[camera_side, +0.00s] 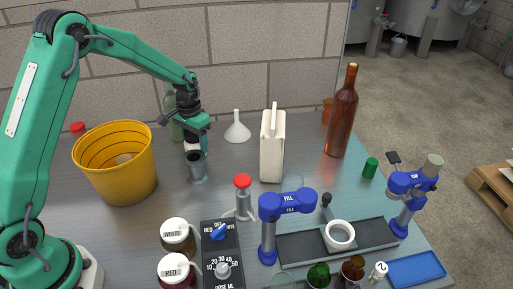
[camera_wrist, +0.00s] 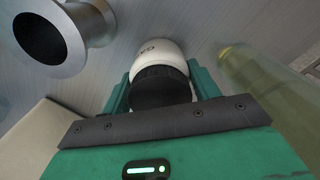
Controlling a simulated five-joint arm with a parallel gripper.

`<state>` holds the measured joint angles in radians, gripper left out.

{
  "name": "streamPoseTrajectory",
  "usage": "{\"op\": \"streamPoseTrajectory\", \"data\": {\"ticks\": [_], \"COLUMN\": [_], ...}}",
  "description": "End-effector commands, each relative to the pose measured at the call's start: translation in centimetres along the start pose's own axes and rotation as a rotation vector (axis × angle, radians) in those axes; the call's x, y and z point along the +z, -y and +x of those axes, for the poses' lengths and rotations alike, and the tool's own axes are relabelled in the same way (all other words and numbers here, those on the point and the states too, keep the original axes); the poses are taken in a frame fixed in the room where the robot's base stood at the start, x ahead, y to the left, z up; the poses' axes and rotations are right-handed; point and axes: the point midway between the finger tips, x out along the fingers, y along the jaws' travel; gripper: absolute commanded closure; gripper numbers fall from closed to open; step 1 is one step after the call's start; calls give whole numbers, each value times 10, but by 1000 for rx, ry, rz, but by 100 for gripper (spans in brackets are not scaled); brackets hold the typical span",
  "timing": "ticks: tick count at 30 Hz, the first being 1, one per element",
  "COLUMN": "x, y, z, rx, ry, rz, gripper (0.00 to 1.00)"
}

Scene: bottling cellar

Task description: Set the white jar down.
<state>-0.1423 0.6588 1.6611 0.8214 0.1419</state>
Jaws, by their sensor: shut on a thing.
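The white jar (camera_side: 193,149) with a black lid is between the fingers of my gripper (camera_side: 194,135). In the wrist view the white jar (camera_wrist: 162,50) shows past its black lid (camera_wrist: 160,88), with a finger of my gripper (camera_wrist: 161,88) on each side. My gripper is shut on it. Some dark marking shows on the jar's side. The jar's base is hidden in the wrist view. I cannot tell whether it touches the table (camera_side: 225,165).
A greenish bottle (camera_wrist: 255,75) is on the other side. A yellow bucket (camera_side: 118,175), a white funnel (camera_side: 237,131) and a white jug (camera_side: 272,150) stand around.

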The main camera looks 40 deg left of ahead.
Motion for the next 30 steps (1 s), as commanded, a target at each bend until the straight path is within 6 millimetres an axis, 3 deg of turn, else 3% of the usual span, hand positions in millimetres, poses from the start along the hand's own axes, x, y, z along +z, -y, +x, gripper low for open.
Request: {"op": "streamPoseTrajectory", "data": {"ticks": [2, 3, 6, 20, 30], "x": [0, 0, 0, 0, -1], "y": [0, 0, 0, 0, 0], "z": [2, 2, 2, -4, -42], "rx": [0, 0, 0, 0, -1], "ry": [0, 0, 0, 0, -4], "rz": [0, 0, 0, 0, 0], "gripper": [66, 36, 18, 18, 18]}}
